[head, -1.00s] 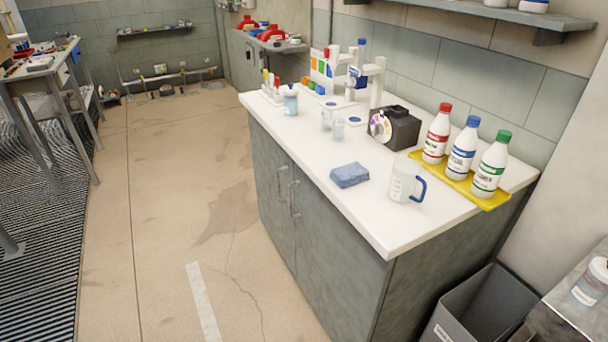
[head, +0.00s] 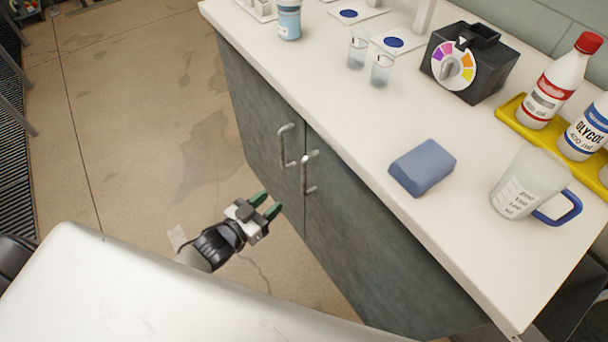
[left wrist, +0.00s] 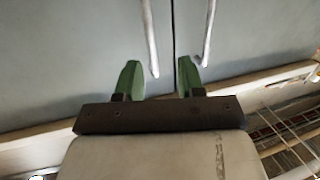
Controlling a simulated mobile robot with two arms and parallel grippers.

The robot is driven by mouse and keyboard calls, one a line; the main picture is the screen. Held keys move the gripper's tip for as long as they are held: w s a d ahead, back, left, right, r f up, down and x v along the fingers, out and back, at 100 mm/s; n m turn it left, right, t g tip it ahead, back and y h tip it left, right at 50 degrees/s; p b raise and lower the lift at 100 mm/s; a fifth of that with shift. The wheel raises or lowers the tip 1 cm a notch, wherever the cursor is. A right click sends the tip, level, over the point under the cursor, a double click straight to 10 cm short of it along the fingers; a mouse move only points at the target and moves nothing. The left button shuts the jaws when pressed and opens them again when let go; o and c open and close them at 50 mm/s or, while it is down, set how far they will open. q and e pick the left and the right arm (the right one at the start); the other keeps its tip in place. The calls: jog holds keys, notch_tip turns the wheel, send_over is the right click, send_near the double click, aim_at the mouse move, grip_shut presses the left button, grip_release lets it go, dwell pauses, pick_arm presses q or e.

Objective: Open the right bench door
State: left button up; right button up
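The bench (head: 480,260) has two grey doors side by side. The right door (head: 365,245) is closed, with a vertical metal bar handle (head: 306,174) near the seam. The left door (head: 250,110) is closed too, with its own handle (head: 283,147) just across the seam. My left gripper (head: 266,205) is open and empty, in front of the doors and lower than the handles, apart from them. In the left wrist view its green fingers (left wrist: 159,78) point at the doors. The right handle (left wrist: 208,34) is there up and right of them, the left handle (left wrist: 150,38) above them. My right gripper is out of view.
The worktop holds a blue sponge (head: 422,167), a measuring jug (head: 527,184), two small beakers, a black box with a coloured dial (head: 468,62) and bottles on a yellow tray (head: 512,112). The floor (head: 150,150) left of the bench is clear.

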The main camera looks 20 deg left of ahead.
pick_arm(q)
jog(key=shift+m+h, duration=0.3)
jog(key=shift+h, duration=0.3)
jog(key=w+d+r, duration=0.1)
jog(key=w+d, duration=0.1)
jog(key=w, duration=0.1)
jog(key=w+d+r, duration=0.1)
jog(key=w+d, duration=0.1)
jog(key=w, duration=0.1)
jog(key=w+d+r, duration=0.1)
jog(key=w+d, duration=0.1)
jog(key=w, duration=0.1)
jog(key=shift+w+r, duration=0.15)
jog(key=shift+w, duration=0.15)
jog(key=shift+d, duration=0.1)
grip_shut()
